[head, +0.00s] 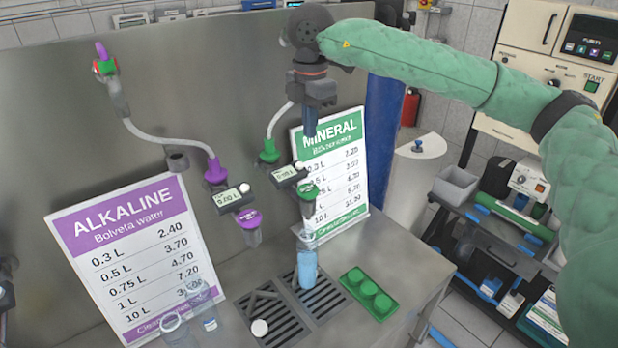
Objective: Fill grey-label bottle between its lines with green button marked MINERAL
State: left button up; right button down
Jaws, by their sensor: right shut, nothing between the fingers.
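A clear bottle (307,270) stands upright on the drain grate under the green mineral nozzle (308,208). Its body looks light blue, and its top is clear. Its label and fill lines are too small to make out. The green button (307,190) sits on the mineral tap, below a small display (288,173). The green MINERAL sign (340,165) stands behind. My right gripper (310,132) is shut and empty, pointing down above the mineral tap and apart from the button. My left gripper is not clearly in view.
The purple alkaline tap (247,218) and ALKALINE sign (135,255) are to the left. Two clear containers stand at the lower left. A white cap (260,328) lies on the grate (278,318). A green tray (370,294) with green caps is right of the bottle.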

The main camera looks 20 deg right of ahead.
send_near(309, 188)
notch_tip(309, 188, down, 6)
jog(key=shift+r, duration=0.25)
jog(key=shift+f, duration=0.55)
pick_arm(q)
jog(key=shift+w, duration=0.25)
pick_arm(e)
jog(key=shift+f, duration=0.1)
pick_arm(q)
jog(key=shift+w+b, duration=0.15)
jog(key=shift+b, duration=0.15)
